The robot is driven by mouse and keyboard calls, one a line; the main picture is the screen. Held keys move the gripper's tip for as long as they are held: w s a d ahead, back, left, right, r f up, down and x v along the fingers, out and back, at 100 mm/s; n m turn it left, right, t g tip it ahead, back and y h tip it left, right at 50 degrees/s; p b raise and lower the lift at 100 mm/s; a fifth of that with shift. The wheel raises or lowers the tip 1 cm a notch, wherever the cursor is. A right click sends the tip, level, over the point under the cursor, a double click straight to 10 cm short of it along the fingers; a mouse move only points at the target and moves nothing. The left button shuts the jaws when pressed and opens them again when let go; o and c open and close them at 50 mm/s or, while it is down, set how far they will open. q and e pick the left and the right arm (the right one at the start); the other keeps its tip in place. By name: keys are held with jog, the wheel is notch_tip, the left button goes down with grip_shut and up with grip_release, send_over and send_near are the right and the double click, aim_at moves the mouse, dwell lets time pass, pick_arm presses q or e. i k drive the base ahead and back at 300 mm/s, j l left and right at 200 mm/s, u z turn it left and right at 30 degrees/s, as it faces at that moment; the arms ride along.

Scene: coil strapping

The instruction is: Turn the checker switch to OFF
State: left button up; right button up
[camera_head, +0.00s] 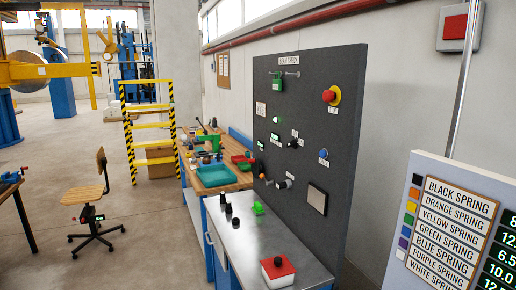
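A dark upright panel (300,75) with a heading plate at its top stands behind the metal-topped bench at centre right. A black knob (293,143) sits mid-panel; it may be the checker switch, but its small labels are unreadable and I cannot tell its position. A red mushroom button on a yellow base (329,96) is at the upper right of the panel. A blue button (323,153) is lower right, and a green lit indicator (275,137) is left of the knob. Neither of my grippers is in view.
The metal bench top (240,235) carries small black cylinders (228,209), a green piece (257,208) and a red-topped white box (278,267). A spring-list board (420,170) stands at the right. A wooden chair (86,195) is on open floor at the left.

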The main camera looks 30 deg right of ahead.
aim_at(292, 144)
jog(key=i+j+z, duration=0.1)
jog(key=i+z, duration=0.3)
jog(key=i, duration=0.15)
jog(key=i+j+z, duration=0.3)
jog(key=i+z, duration=0.15)
jog(key=i+j+z, duration=0.4)
jog(key=i+j, duration=0.05)
jog(key=i, duration=0.05)
